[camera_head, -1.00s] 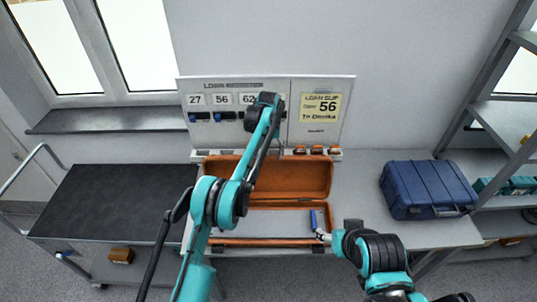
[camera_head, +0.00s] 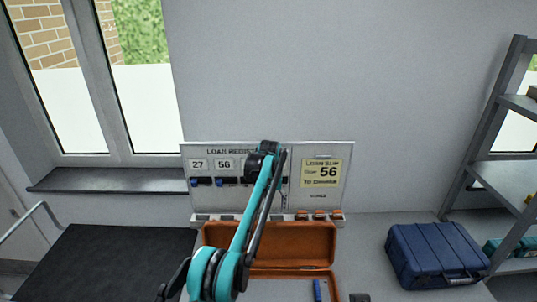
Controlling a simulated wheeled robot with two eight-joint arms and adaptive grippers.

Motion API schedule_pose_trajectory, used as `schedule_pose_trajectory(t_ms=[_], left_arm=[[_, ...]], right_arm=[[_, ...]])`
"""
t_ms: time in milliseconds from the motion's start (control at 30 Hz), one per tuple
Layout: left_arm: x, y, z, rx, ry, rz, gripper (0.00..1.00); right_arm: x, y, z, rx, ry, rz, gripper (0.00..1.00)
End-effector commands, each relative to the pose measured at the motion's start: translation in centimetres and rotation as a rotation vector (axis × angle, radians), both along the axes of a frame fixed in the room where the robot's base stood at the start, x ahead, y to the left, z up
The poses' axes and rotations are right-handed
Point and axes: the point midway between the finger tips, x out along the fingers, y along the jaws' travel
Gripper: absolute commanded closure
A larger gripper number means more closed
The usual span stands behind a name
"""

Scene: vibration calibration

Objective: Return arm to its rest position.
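My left arm (camera_head: 250,225) rises from the bottom centre to a dark joint (camera_head: 264,148) in front of the loan register board (camera_head: 230,165). Its gripper cannot be made out clearly against the board and arm. The orange case (camera_head: 290,245) is open below the board, its lower part cut off by the frame. A blue object (camera_head: 317,290) shows in its right part. Of my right arm, only a dark piece (camera_head: 358,297) shows at the bottom edge; its gripper is out of view. The loan slip (camera_head: 321,173) reads 56.
A dark blue case (camera_head: 437,255) stands on the grey bench at right, beside a metal shelf (camera_head: 505,180). A black mat (camera_head: 100,262) lies at left below the window sill (camera_head: 110,180). The bench between the orange and blue cases is clear where visible.

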Motion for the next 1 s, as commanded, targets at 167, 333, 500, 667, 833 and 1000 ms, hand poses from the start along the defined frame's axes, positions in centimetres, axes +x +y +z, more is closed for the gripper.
schedule_pose_trajectory(t_ms=[167, 333, 500, 667, 833, 1000], left_arm=[[-0.6, 1.4, 1.8, -0.007, -0.032, 0.006, 0.28], [-3.0, 4.3, 5.0, -0.021, -0.1, 0.014, 0.28], [-7.3, 7.4, 7.4, -0.032, -0.174, 0.022, 0.28], [-12.6, 10.2, 8.1, -0.039, -0.246, 0.03, 0.28], [-19.3, 12.9, 7.1, -0.041, -0.321, 0.038, 0.28], [-26.3, 15.2, 4.0, -0.04, -0.397, 0.047, 0.28]], right_arm=[[0.0, 0.0, -1.3, 0.0, 0.0, 0.0, 0.4], [0.0, 0.0, -3.5, 0.0, 0.0, 0.0, 0.4], [0.0, 0.0, -5.6, 0.0, 0.0, 0.0, 0.4], [0.0, 0.0, -7.5, 0.0, 0.0, 0.0, 0.4], [0.0, 0.0, -9.6, 0.0, 0.0, 0.0, 0.4], [0.0, 0.0, -11.6, 0.0, 0.0, 0.0, 0.4]])
